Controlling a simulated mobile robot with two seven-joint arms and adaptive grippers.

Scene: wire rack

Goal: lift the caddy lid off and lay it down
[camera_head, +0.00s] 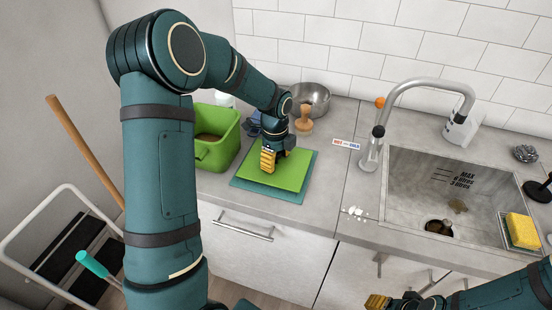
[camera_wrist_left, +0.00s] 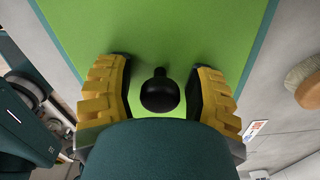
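The green caddy (camera_head: 215,152) stands on the counter with its top open and something brown inside. The flat green lid (camera_head: 292,177) lies on a teal board (camera_head: 262,192) to the right of the caddy. In the left wrist view the lid (camera_wrist_left: 150,30) has a round black knob (camera_wrist_left: 160,92). My left gripper (camera_head: 270,163) is low over the lid. In the wrist view its yellow fingers (camera_wrist_left: 160,95) stand apart on either side of the knob, with gaps on both sides. My right gripper (camera_head: 378,302) is at the bottom edge, mostly cut off.
A wooden-handled brush (camera_head: 304,120) and a metal bowl (camera_head: 312,95) stand behind the lid. The sink (camera_head: 410,185) with its tap (camera_head: 372,150) is to the right. A yellow sponge (camera_head: 522,231) sits at its right side. White bits (camera_head: 355,212) lie on the front counter.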

